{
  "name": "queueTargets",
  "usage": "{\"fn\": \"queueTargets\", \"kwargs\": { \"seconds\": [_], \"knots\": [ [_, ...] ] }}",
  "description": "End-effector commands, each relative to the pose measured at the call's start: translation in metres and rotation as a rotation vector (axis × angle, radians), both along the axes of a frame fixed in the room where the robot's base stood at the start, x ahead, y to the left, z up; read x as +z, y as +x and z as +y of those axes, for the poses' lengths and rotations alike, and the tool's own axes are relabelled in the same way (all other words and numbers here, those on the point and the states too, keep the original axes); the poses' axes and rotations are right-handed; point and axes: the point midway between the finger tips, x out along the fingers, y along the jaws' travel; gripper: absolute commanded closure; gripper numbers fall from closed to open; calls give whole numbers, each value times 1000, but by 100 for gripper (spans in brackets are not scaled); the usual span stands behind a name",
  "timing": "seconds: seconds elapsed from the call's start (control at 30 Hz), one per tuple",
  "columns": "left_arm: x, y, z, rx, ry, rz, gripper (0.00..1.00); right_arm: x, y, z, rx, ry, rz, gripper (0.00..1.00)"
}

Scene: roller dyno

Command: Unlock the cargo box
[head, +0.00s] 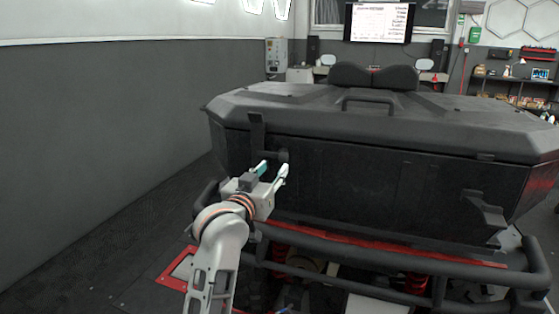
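The black cargo box (390,185) sits on the back of a vehicle with its lid (320,115) down. A left latch (257,132) stands upright against the lid edge and the front face. A right latch (484,212) hangs low on the front face, angled outward, apart from the small catch (485,157) on the lid edge. My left gripper (273,170) is in front of the box, just below the left latch. Its two fingers are apart with nothing visible between them. I cannot tell whether a fingertip touches the latch. My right gripper is not in view.
A black tubular bumper (400,266) with a red strip runs below the box. A grey wall (100,140) stands at the left, with open floor beside it. A lid handle (368,102) and a black seat (375,76) show behind. Shelves stand at the far right.

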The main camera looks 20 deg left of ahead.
Motion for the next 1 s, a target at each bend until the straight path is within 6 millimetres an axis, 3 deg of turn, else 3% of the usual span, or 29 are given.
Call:
{"fn": "queueTargets", "kwargs": {
  "seconds": [0.2,0.4,0.77,0.9,1.0],
  "knots": [
    [1,35,-1,0,0,0,67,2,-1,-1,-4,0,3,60],
    [0,56,-2,0,2,1,67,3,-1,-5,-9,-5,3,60],
    [-1,62,-2,0,2,0,67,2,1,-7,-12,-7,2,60],
    [-1,62,-2,0,2,0,98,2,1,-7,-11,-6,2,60],
    [-1,62,-2,0,2,0,100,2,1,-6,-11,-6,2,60]
  ]
}}
